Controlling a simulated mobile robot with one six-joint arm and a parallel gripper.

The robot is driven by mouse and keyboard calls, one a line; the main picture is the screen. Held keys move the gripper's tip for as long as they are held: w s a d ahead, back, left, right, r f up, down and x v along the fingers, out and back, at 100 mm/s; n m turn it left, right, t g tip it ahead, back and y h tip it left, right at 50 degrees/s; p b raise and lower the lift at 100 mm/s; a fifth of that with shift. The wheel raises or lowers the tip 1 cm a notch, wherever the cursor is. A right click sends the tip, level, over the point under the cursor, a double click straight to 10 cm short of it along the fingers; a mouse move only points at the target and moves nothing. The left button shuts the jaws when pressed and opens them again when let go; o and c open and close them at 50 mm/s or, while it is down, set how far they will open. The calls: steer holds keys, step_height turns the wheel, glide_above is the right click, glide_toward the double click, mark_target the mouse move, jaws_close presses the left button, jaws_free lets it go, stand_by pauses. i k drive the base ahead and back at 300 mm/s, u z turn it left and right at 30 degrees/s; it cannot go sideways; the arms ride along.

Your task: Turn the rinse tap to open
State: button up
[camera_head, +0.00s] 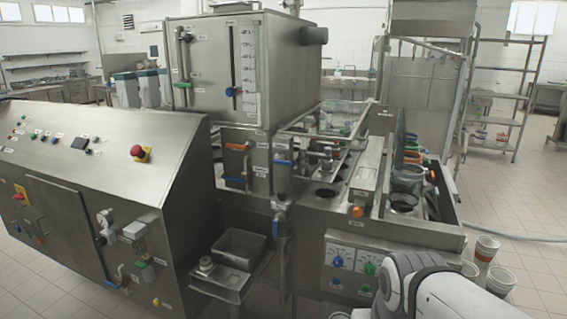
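Several valve handles show on the stainless machine, and their labels are too small to read, so I cannot tell which one is the rinse tap. A pipe with a blue handle (280,206) runs down at the front corner. A green handle (182,85) is on the tank's left side. My gripper is out of view; only a white and grey part of my arm shows at the lower right.
A sloped control console (95,150) with a red emergency button (137,151) fills the left. A grey bin (238,247) sits low at the centre. Open tiled floor (530,200) lies to the right.

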mark_target(278, 161)
steer(key=u, duration=0.05)
steer(key=i, duration=0.95)
steer(key=z, duration=0.05)
